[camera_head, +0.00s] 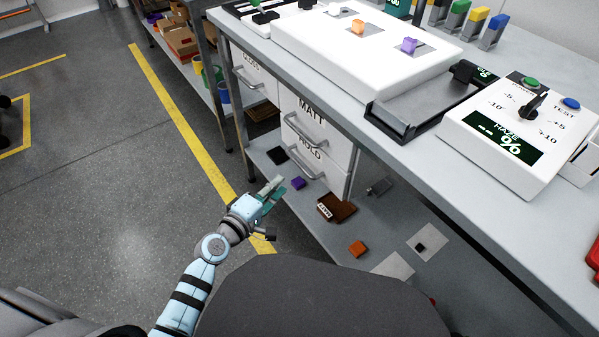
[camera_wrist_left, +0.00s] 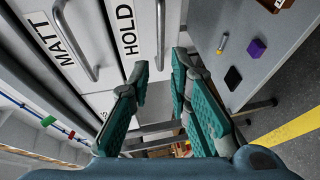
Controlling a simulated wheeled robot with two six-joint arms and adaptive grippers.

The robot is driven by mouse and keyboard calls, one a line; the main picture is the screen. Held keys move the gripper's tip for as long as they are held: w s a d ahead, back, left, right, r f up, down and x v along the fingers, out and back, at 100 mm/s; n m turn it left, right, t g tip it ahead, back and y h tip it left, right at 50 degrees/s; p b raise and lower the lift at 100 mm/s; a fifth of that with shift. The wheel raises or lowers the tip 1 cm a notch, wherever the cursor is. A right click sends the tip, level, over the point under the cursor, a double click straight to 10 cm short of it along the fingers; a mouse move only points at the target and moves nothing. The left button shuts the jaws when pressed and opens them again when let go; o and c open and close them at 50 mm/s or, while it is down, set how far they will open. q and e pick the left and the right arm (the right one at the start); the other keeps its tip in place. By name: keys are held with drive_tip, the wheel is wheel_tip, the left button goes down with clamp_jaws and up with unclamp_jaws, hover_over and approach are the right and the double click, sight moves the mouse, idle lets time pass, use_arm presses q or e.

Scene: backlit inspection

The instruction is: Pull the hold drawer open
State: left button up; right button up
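The hold drawer (camera_head: 328,172) is the lower front under the bench, labelled HOLD, below the MATT drawer (camera_head: 318,126). It looks shut, about flush with MATT. Its grey bar handle (camera_head: 303,163) runs across the front. In the left wrist view the hold drawer (camera_wrist_left: 142,14) and its handle (camera_wrist_left: 160,32) stand just beyond the fingertips. My left gripper (camera_head: 278,187) is open and empty, in front of and a little below the handle. The left wrist view shows its teal fingers (camera_wrist_left: 160,66) parted, with the handle's end close ahead of the gap. My right gripper is not in view.
A lower shelf (camera_head: 310,218) holds a purple block (camera_head: 298,183), a brown tray (camera_head: 337,207) and an orange block (camera_head: 358,248). The bench top (camera_head: 400,155) overhangs the drawers. Open floor (camera_head: 120,190) lies to the left.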

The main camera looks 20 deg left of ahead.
sight(298, 165)
use_arm(q)
drive_tip(key=b+x, duration=0.3)
drive_tip(key=x, duration=0.8)
drive_tip(key=shift+w+d+f, duration=0.1)
drive_tip(key=shift+w+f, duration=0.05)
drive_tip(key=shift+w, duration=0.2)
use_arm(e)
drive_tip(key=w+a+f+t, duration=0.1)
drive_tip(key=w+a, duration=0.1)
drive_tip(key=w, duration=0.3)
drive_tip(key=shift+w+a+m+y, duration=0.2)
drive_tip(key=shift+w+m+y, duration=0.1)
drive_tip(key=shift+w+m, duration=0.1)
use_arm(q)
clamp_jaws()
